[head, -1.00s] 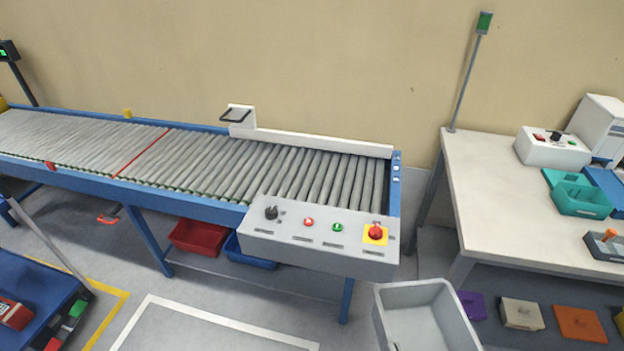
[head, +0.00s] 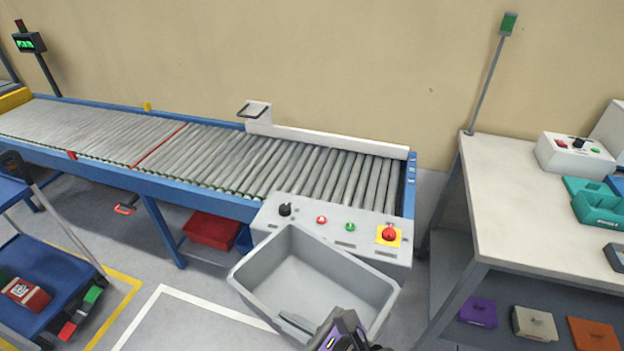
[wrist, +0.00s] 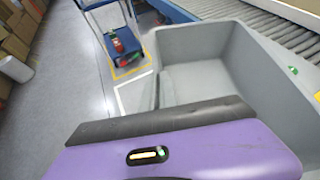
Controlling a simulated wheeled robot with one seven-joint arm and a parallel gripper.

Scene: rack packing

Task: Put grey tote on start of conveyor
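The grey tote (head: 265,265) is an open, empty-looking box in front of the conveyor's control panel, turned at an angle and overlapping the panel's lower edge in the head view. My purple gripper (head: 340,335) is at its near rim at the bottom of the picture. The wrist view shows my gripper (wrist: 150,125) against the tote (wrist: 205,55); the fingertips are hidden, but the tote hangs off the floor with it. The roller conveyor (head: 225,155) has a blue frame and a red line across its rollers; its right end lies behind the panel, its rollers clear.
The control panel (head: 335,228) with knobs and a red stop button juts out at the conveyor's front right. A white guide (head: 330,138) runs along the back edge. A white workbench (head: 510,190) stands right, a blue cart (head: 50,285) left.

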